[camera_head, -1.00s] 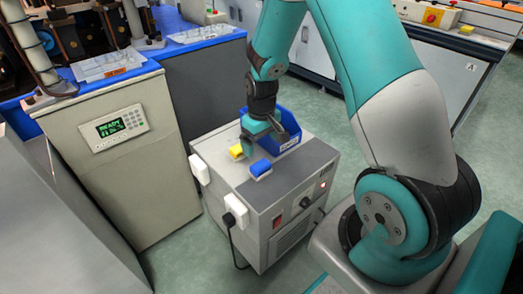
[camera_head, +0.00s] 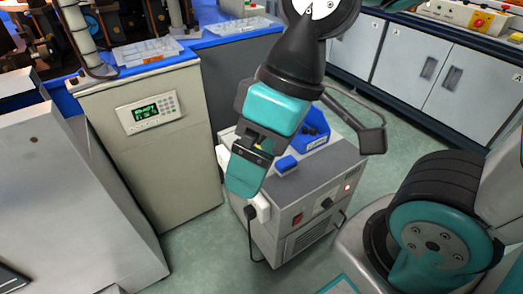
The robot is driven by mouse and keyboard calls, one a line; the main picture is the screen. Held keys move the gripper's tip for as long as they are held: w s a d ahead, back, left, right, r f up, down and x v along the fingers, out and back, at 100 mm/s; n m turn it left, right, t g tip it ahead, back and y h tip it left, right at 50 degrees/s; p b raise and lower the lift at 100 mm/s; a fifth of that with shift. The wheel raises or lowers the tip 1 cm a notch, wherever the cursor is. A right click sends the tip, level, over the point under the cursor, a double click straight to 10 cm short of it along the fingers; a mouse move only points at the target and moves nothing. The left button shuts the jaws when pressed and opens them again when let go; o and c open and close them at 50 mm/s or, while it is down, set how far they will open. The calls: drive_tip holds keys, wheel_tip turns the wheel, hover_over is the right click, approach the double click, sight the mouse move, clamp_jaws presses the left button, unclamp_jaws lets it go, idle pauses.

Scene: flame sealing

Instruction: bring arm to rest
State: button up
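My gripper (camera_head: 244,182) hangs in front of the grey wheeled cabinet (camera_head: 322,185), in mid-air over its left side and nearer the camera. A broad teal finger shows. The other finger is hidden or overlaps it, so the opening cannot be judged. No held object is visible. My arm reaches in from the top of the picture, with its dark wrist and teal gripper body pointing down.
On the cabinet top are a blue bin (camera_head: 316,138) and a small blue block (camera_head: 286,163). A beige control cabinet with a lit display (camera_head: 147,111) stands left. Clear trays (camera_head: 147,51) lie on the blue bench.

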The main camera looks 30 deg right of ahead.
drive_tip(key=shift+r, duration=0.1)
wheel_tip(320, 180, up, 22)
drive_tip(key=p, duration=2.2)
drive_tip(key=shift+w+r, duration=0.1)
drive_tip(key=shift+c, duration=0.5)
